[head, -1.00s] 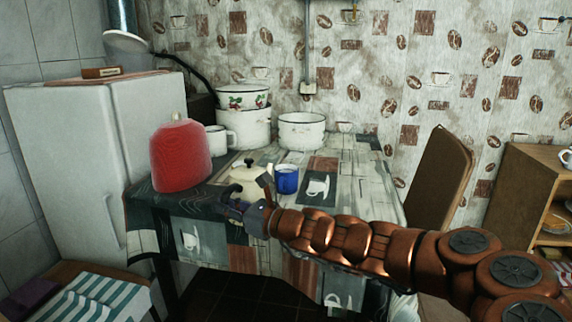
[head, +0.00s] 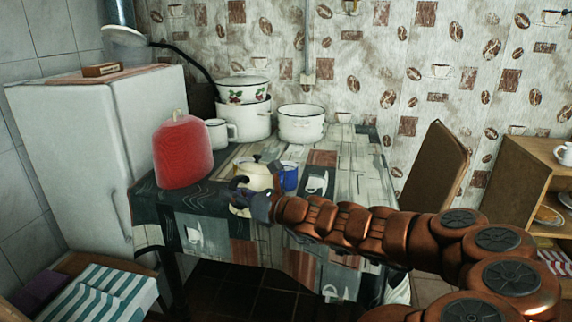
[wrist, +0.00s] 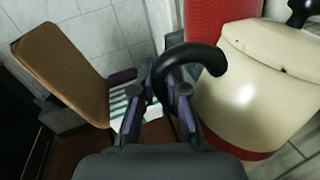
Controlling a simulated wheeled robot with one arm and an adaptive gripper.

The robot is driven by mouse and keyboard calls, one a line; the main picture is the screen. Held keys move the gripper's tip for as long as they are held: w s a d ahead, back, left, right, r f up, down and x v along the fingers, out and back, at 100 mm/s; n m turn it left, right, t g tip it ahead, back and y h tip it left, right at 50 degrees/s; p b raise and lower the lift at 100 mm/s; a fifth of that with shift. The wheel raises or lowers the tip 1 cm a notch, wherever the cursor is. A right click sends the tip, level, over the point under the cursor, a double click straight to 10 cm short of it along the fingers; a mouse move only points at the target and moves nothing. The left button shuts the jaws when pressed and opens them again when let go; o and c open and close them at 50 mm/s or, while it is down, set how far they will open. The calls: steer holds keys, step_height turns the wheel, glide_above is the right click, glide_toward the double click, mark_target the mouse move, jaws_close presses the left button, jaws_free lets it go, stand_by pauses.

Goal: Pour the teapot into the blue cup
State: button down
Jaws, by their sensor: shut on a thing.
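The cream teapot (head: 257,178), with a black knob and black handle, is near the table's front edge in the head view. In the wrist view the teapot (wrist: 252,85) fills the right side, with a red band at its base. My gripper (head: 246,196) is shut on the teapot's black handle; its fingers (wrist: 168,88) also close around the handle in the wrist view. The blue cup (head: 290,177) stands on the table just right of the teapot, its left part hidden behind it. The teapot looks about upright. I cannot tell its exact height above the table.
A red cozy (head: 182,153) stands left of the teapot. A white mug (head: 217,132), a stacked pot (head: 243,120) and another white pot (head: 301,124) stand behind. A chair (head: 438,170) is at the table's right. The table (head: 345,165) is clear right of the cup.

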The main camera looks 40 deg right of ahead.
mark_target(243, 176)
steer(key=shift+w+d+r+m+p, duration=0.15)
steer(key=shift+d+r+m+p, duration=0.25)
steer(key=shift+r+p, duration=0.5)
steer(key=shift+w+d+r+m+p, duration=0.1)
steer(key=shift+d+r+m+p, duration=0.2)
steer(key=shift+p, duration=0.55)
steer(key=shift+w+d+r+m+p, duration=0.2)
steer(key=shift+d+r+m+p, duration=0.4)
steer(key=shift+p, duration=0.65)
steer(key=shift+w+d+r+m+p, duration=0.25)
steer(key=shift+d+r+p, duration=0.3)
steer(key=shift+p, duration=0.45)
steer(key=shift+w+d+r+m+p, duration=0.1)
steer(key=shift+d+r+m+p, duration=0.2)
steer(key=shift+r+p, duration=0.5)
steer(key=shift+f, duration=0.2)
